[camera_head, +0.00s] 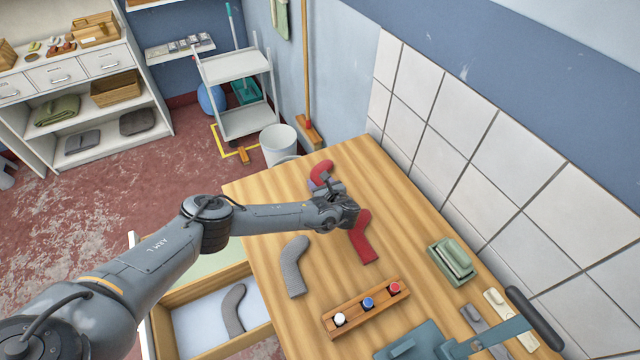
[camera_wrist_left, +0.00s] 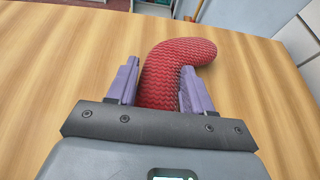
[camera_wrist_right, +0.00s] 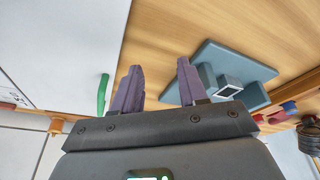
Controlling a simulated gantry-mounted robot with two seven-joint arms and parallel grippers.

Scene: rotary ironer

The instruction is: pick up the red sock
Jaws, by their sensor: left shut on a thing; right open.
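One red sock (camera_head: 320,170) with a bent toe is at the far end of the wooden table. My left gripper (camera_head: 322,184) is shut on it. In the left wrist view the zigzag-knit red sock (camera_wrist_left: 172,75) stands between the two purple fingers of the left gripper (camera_wrist_left: 160,66), its toe bending right. I cannot tell whether it touches the table. A second red sock (camera_head: 362,243) lies on the table, partly hidden by my left wrist. My right gripper (camera_wrist_right: 160,66) is open and empty in the right wrist view.
A grey sock (camera_head: 294,268) lies left of the second red one; another (camera_head: 233,309) is in the open drawer (camera_head: 205,335). A button block (camera_head: 345,318), green object (camera_head: 452,260) and teal object (camera_head: 420,345) are on the table (camera_head: 300,225). A tiled wall (camera_head: 480,150) bounds the right.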

